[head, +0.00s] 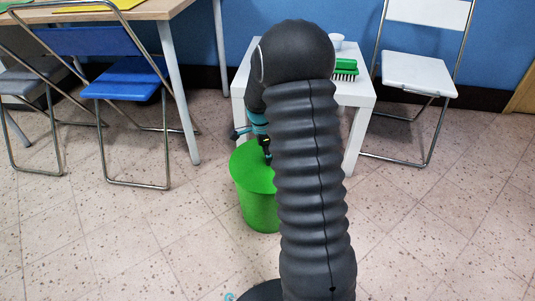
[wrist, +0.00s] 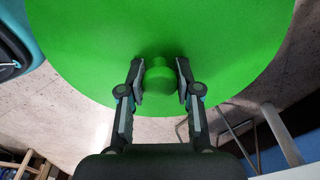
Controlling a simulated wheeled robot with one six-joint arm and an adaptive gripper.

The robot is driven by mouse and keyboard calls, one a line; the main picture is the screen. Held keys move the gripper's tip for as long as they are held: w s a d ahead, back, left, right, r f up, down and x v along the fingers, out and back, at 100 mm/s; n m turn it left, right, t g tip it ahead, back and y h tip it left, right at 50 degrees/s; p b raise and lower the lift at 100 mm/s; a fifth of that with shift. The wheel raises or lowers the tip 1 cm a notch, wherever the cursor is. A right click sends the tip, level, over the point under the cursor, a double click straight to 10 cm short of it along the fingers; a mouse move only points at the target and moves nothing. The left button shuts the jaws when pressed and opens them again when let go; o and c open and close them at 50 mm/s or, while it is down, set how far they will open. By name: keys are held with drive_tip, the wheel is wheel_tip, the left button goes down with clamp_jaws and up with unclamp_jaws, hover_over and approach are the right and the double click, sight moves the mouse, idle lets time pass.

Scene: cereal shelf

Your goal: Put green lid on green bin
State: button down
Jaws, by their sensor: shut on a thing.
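The green lid (head: 251,166) is a flat round disc with a small knob. It lies over the top of the green bin (head: 262,211), which stands on the floor in front of the white table. I see no clear gap between them, but cannot tell whether the lid is fully seated. In the wrist view the lid (wrist: 90,55) fills the upper part. My gripper (wrist: 160,78) is shut on its knob, one finger on each side. In the head view my arm hides the right part of the lid and bin and much of my gripper.
The small white table (head: 354,90) stands just behind the bin, with a green brush (head: 345,69) and a white cup (head: 336,41) on it. A blue folding chair (head: 125,80) is at left, a white one (head: 418,75) at right. The floor left of the bin is clear.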

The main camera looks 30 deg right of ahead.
drive_tip(key=shift+f, duration=0.35)
drive_tip(key=c, duration=0.7)
unclamp_jaws()
drive_tip(key=shift+r, duration=0.1)
drive_tip(key=r, duration=0.4)
drive_tip(key=a+r, duration=0.1)
drive_tip(key=r, duration=0.6)
drive_tip(key=shift+w+a+r, duration=0.2)
drive_tip(key=shift+a+r, duration=0.05)
drive_tip(key=shift+r, duration=0.15)
